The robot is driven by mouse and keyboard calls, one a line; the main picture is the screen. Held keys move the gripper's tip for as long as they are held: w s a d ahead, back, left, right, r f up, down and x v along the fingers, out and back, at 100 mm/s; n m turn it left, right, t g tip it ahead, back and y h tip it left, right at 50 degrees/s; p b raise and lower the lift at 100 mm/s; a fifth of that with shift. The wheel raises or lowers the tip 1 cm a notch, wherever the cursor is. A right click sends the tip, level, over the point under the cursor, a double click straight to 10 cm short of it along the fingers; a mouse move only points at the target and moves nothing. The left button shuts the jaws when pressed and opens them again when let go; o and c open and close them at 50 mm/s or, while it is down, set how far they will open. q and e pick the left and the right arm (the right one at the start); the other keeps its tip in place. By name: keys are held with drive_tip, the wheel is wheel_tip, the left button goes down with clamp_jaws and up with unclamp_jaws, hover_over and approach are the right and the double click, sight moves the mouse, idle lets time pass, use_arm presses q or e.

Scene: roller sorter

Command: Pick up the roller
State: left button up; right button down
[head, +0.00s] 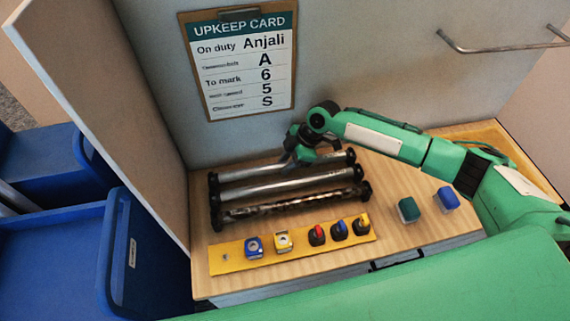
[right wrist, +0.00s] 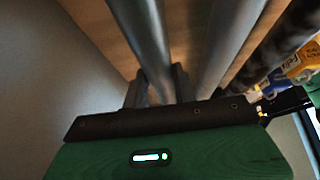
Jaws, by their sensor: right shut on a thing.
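Three long rollers lie side by side on the wooden table. The back one (head: 250,173) is smooth grey metal, the middle one (head: 275,187) is also smooth, and the front one (head: 285,205) is dark and streaked. My right gripper (head: 304,154) is at the back roller, about two thirds along it. The right wrist view shows its fingers (right wrist: 157,88) shut around a grey roller (right wrist: 146,42). I cannot tell whether that roller is clear of its supports. My left gripper is not in view.
A yellow strip (head: 222,258) holds several small coloured pieces in front of the rollers. A green block (head: 408,209) and a blue block (head: 446,197) stand at right. An upkeep card (head: 241,60) hangs on the back wall. Blue bins (head: 118,255) stand left, beyond a side panel.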

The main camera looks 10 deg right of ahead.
drive_tip(key=shift+r, duration=0.1)
drive_tip(key=shift+s+r+b, duration=0.2)
drive_tip(key=shift+r+b, duration=0.1)
drive_tip(key=shift+b, duration=0.4)
wheel_tip(320, 180, up, 6)
drive_tip(key=b, duration=0.2)
drive_tip(key=shift+r+b, duration=0.15)
drive_tip(key=shift+b, duration=0.15)
drive_tip(key=s+b, duration=0.5)
drive_tip(key=s, duration=1.4)
drive_tip(key=r+p, duration=0.1)
drive_tip(key=p, duration=0.1)
drive_tip(key=r+p, duration=0.3)
drive_tip(key=shift+s+r+p, duration=0.3)
drive_tip(key=shift+p, duration=0.1)
drive_tip(key=shift+a, duration=0.1)
